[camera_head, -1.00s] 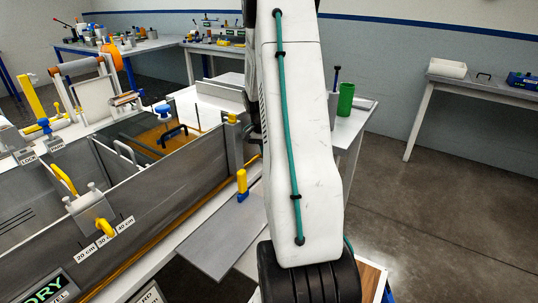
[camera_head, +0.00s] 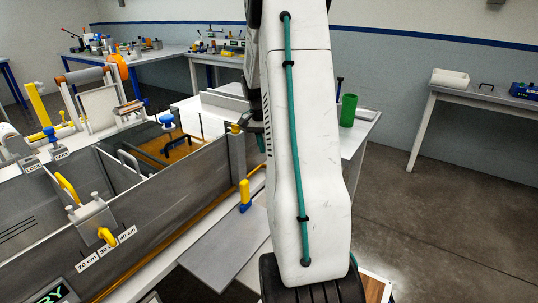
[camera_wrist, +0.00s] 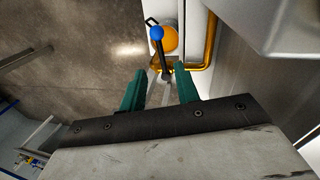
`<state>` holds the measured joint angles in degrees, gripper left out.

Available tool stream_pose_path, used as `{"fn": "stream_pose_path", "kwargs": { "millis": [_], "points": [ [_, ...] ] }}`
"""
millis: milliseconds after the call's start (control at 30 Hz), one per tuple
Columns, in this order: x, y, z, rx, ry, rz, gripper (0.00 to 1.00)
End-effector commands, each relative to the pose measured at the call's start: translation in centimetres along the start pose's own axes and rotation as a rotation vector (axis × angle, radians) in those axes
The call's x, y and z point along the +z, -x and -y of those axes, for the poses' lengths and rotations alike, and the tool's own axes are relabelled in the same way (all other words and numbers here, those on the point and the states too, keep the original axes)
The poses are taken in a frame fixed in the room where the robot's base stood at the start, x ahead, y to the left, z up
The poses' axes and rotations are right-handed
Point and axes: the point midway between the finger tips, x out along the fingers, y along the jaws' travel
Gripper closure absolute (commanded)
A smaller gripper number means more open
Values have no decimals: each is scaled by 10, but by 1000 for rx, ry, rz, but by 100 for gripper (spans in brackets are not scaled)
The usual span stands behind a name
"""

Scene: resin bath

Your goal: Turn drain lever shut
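In the wrist view a lever with a blue ball knob (camera_wrist: 157,33) and a dark rod stands beside a round orange part (camera_wrist: 167,41) and a brass-coloured pipe (camera_wrist: 208,50). My gripper (camera_wrist: 160,80) has its two green fingers spread, with the lever's lower rod showing in the gap between them. I cannot tell how deep the rod sits between the fingers, and no contact shows. In the head view my white arm hides this lever and most of my gripper. The grey bath (camera_head: 165,205) stands left of my arm.
A yellow-topped blue handle (camera_head: 244,190) stands on the ledge before the bath. A green cup (camera_head: 348,110) stands on the bench behind my arm. A side table (camera_head: 470,95) is at the right. Open floor (camera_head: 450,200) lies at the right.

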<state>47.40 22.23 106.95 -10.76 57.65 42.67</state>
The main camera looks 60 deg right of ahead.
Motion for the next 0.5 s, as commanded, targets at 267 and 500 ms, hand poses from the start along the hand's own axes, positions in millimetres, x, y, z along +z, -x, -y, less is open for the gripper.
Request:
{"fn": "stream_pose_path", "kwargs": {
  "millis": [267, 500],
  "points": [
    [0, 1, 0, 0, 0, 1, 74],
    [-25, -20, -45, 14, -96, 40, 100]
  ]
}}
